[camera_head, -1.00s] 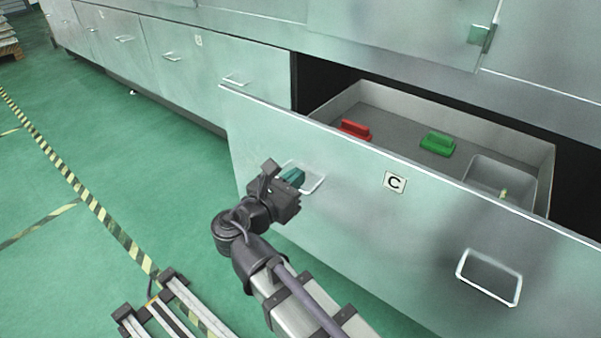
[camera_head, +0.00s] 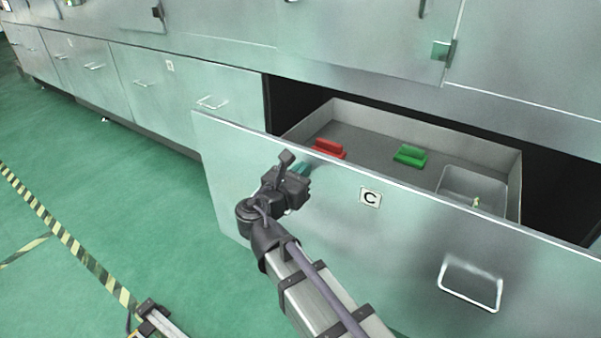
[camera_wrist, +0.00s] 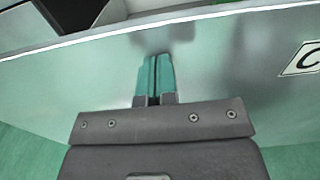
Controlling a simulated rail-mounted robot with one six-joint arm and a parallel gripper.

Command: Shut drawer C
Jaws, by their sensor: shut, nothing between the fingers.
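Drawer C stands open, its broad metal front panel (camera_head: 330,215) bearing a C label (camera_head: 370,197). Its right handle (camera_head: 470,285) is clear; the left handle is mostly hidden behind my gripper. My gripper (camera_head: 300,168) is shut and empty, in front of the panel's left part, close below its top edge. In the wrist view the two teal fingers (camera_wrist: 155,75) are together and point at the panel (camera_wrist: 230,70). I cannot tell whether they touch it.
Inside the drawer lie a red block (camera_head: 328,149), a green block (camera_head: 410,156) and a small bin (camera_head: 472,190) with a small yellowish thing. Neighbouring drawers (camera_head: 160,95) on the left are shut. The green floor (camera_head: 120,210) on the left is clear.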

